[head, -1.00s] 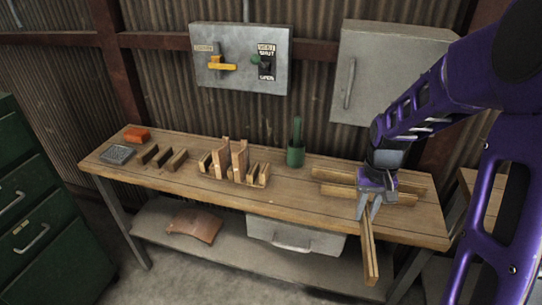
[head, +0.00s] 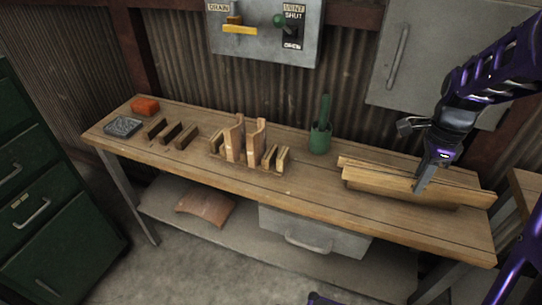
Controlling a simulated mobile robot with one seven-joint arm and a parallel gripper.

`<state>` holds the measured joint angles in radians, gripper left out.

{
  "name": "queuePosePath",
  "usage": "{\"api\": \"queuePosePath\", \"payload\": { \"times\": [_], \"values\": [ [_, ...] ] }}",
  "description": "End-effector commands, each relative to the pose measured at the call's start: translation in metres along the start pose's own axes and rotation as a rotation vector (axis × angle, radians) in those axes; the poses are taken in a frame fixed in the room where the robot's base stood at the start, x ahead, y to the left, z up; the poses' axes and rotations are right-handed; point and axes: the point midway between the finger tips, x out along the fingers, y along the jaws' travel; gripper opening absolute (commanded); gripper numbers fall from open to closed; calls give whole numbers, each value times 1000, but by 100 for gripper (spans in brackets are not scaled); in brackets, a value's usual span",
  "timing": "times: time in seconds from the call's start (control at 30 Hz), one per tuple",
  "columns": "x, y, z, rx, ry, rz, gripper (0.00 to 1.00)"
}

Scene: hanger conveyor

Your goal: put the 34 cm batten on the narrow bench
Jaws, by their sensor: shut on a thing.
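My gripper (head: 421,186) is over the right part of the long wooden bench (head: 300,200), pointing down and shut on a light wooden batten (head: 385,182). The batten lies roughly along the bench's length, its right end toward the bench's right edge. It overlaps other battens (head: 352,160) behind and below it in the picture. I cannot tell whether it touches them or the bench top, nor read its length. A second wooden top (head: 527,186) shows partly at the right edge. I cannot tell which of the two is the narrow bench.
A green cabinet (head: 50,190) stands left.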

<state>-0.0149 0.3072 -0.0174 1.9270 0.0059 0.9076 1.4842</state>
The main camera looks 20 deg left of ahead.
Motion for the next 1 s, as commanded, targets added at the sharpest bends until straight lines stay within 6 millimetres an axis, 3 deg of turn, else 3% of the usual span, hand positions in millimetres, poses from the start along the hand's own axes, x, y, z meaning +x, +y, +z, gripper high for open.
{"api": "queuePosePath", "payload": {
  "times": [0.33, 0.6, 0.83, 1.0],
  "values": [
    [3, 0, 0, 84, -2, 0, 0],
    [51, 0, 0, 82, -1, 3, 0],
    [69, 0, 0, 83, -1, 1, 0],
    [94, 0, 0, 82, -2, 3, 0]
  ]
}}
